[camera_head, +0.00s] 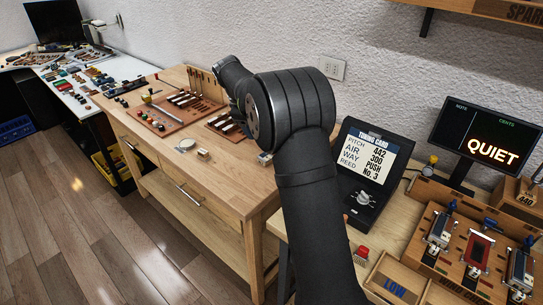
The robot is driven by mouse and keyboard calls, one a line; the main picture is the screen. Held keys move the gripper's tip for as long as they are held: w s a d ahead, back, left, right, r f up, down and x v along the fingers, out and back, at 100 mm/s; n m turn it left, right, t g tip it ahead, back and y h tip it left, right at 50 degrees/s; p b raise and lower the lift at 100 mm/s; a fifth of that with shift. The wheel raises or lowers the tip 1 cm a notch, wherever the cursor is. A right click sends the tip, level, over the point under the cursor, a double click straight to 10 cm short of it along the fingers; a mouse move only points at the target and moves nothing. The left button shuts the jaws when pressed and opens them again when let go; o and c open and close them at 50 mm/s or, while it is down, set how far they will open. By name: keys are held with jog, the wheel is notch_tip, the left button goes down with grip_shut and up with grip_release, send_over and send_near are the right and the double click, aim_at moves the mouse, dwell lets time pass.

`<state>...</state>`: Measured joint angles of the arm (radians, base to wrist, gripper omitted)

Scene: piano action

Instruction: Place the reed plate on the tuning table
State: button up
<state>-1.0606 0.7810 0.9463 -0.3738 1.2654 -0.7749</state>
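No reed plate can be told apart for certain. Several small slim pieces lie in a brown tray (160,124) on the wooden workbench (230,182), too small to name. The tuning station at the right has a tuning card (373,160) reading pitch 442, air 300, way push, reed No. 3. Its dark display (487,141) reads QUIET. A wooden fixture (455,245) with metal clamps and a red piece (478,250) stands below the display. My arm rises through the middle and bends left over the workbench; my gripper is hidden or out of view.
A second brown tray (219,122) is partly behind my arm. A round pale disc (186,145) and a small block (203,155) lie on the bench. A wooden bin marked LOW (396,286) and a red button (362,252) are at the right. The bench's front is clear.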

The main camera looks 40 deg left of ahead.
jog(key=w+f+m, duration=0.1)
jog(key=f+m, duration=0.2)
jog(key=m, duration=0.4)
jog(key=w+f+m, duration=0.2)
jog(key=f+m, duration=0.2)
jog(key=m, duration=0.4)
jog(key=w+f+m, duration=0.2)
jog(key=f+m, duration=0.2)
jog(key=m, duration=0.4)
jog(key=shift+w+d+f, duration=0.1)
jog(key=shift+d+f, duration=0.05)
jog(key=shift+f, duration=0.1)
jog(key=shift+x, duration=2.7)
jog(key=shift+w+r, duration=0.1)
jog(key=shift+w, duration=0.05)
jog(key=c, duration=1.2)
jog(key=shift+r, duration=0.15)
